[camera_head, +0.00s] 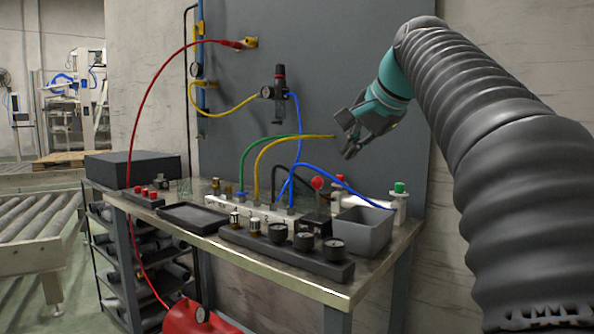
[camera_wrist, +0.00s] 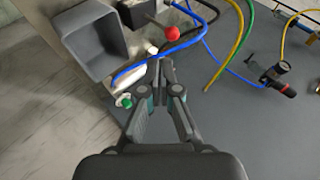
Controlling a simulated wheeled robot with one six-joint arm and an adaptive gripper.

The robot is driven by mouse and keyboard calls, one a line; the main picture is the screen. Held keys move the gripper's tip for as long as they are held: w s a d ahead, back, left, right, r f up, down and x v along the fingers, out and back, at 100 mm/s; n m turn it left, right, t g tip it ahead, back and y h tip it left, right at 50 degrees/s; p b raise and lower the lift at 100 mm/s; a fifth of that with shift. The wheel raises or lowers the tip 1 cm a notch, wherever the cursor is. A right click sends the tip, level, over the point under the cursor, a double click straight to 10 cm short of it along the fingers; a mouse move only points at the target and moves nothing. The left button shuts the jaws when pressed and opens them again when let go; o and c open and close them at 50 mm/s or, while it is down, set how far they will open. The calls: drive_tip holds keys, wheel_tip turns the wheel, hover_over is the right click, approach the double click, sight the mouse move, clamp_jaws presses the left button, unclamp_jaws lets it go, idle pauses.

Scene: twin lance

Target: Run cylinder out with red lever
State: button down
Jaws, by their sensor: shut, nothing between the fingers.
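The red lever knob (camera_head: 317,183) stands on a dark valve block (camera_head: 315,222) at the right part of the bench. It also shows in the wrist view (camera_wrist: 172,33), just beyond my fingertips. A pale cylinder (camera_head: 348,201) lies behind the grey bin, partly hidden by it. Its right end has a green cap (camera_head: 399,187), which shows left of my fingers in the wrist view (camera_wrist: 127,103). My gripper (camera_head: 343,139) is shut and empty, above and behind the lever in the head view, apart from it.
A grey open bin (camera_head: 365,235) stands in front of the cylinder. Blue hose (camera_head: 345,179) crosses near the lever and cylinder. Yellow hose (camera_head: 258,165) and green hose (camera_head: 243,165) arch to the left. A gauge strip (camera_head: 290,257) lines the bench front. The dark panel (camera_head: 330,60) stands behind.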

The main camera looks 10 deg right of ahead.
sight(319, 179)
drive_tip(key=shift+m, duration=0.3)
drive_tip(key=x, duration=0.4)
drive_tip(key=w+r+x, duration=0.1)
drive_tip(key=x, duration=0.4)
drive_tip(key=w+r+b+x, duration=0.1)
drive_tip(key=x, duration=0.3)
drive_tip(key=shift+w+d+f, duration=0.1)
drive_tip(key=shift+w+d, duration=0.05)
